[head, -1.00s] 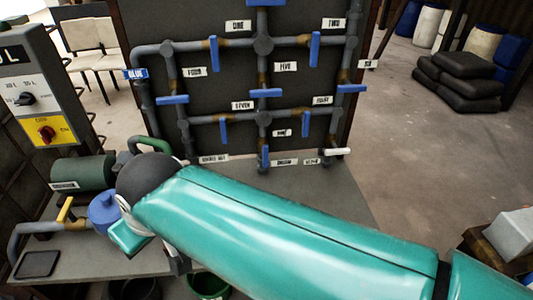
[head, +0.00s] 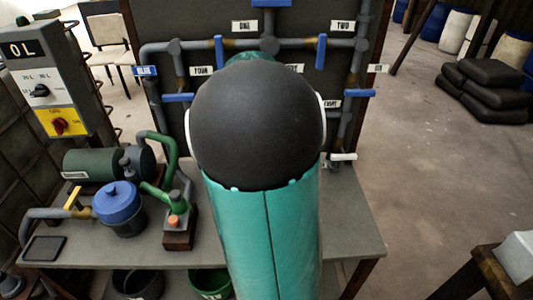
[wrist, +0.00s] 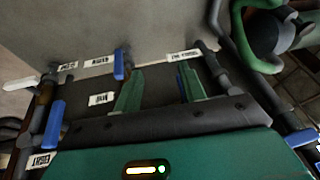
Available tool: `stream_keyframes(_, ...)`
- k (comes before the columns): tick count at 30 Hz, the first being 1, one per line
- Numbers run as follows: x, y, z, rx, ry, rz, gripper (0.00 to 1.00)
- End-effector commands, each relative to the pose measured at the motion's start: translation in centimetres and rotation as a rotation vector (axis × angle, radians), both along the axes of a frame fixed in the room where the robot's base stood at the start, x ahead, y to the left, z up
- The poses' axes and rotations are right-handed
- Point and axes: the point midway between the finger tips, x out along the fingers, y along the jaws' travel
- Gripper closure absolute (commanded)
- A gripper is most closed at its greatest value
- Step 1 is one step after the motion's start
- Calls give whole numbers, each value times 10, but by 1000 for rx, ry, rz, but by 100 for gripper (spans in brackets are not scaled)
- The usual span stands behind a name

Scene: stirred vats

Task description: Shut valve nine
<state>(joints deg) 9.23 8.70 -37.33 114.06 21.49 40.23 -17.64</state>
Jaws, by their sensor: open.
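The label I read as NINE (wrist: 101,99) is on the dark pipe board in the wrist view. Near it, a blue lever (wrist: 118,64), apparently valve nine's, seems to lie along its pipe. My gripper (wrist: 160,70) is open, its two green fingers apart with nothing visible between them. The lever is just left of the left finger in that view; I cannot tell the depth between them. Another blue lever (wrist: 181,88) shows beside the right finger. In the head view my arm hides valve nine and my gripper.
Blue levers (head: 321,51) and grey pipes cover the pipe board (head: 225,20). A white lever (head: 343,157) juts out at lower right. The bench (head: 345,220) holds a blue-lidded pot (head: 118,203) and green pump (head: 92,163). Open floor lies to the right.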

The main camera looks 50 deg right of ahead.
Motion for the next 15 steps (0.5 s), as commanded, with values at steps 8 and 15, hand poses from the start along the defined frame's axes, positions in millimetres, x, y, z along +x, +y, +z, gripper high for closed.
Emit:
stream_keyframes(8, -24, -90, -23, -94, 63, -133, 59)
stream_keyframes(15, -25, -104, -36, -108, 73, -146, 59)
